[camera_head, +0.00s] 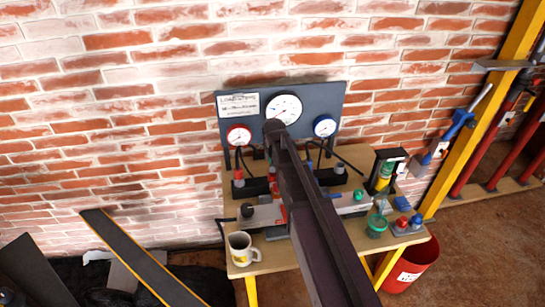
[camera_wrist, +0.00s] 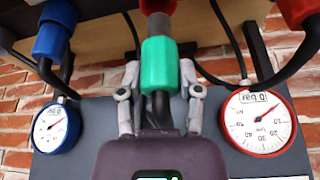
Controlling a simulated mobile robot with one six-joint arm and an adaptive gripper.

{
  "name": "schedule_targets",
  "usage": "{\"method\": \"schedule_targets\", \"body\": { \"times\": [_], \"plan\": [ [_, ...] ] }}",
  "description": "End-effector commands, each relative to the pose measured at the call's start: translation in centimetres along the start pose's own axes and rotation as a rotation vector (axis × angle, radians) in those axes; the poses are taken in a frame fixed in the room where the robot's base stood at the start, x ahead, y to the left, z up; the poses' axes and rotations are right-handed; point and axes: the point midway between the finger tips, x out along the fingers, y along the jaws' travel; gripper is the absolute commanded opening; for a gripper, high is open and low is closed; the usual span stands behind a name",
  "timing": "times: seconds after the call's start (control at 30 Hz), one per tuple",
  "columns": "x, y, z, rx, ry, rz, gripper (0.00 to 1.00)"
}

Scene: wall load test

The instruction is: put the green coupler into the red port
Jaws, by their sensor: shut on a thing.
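The green coupler (camera_wrist: 160,65) is between the two fingers of my gripper (camera_wrist: 160,80), which is shut on it, in the wrist view. A grey metal end (camera_wrist: 158,27) shows above it, and a black hose comes from its lower side. Just beyond the metal end, at the top edge, is a red part (camera_wrist: 157,5), cut off by the frame; it may be the red port. I cannot tell whether they touch. In the head view my arm hides the gripper and coupler. A red piece (camera_head: 284,213) shows beside my arm on the bench.
A grey panel (camera_head: 335,95) with gauges stands behind the bench. A red connector (camera_wrist: 295,10) and a blue connector (camera_wrist: 54,35) with black hoses flank my gripper. A mug (camera_head: 240,248) stands at front left; a green jar (camera_head: 376,226) stands at right.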

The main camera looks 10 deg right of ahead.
Motion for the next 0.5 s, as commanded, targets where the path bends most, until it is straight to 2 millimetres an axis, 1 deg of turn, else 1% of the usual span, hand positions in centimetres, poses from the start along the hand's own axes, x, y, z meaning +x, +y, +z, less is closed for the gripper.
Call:
{"method": "schedule_targets", "body": {
  "times": [0.5],
  "plan": [
    [1.08, 0.01, 0.44, 0.000, 0.000, 0.000, 0.00]
  ]
}}
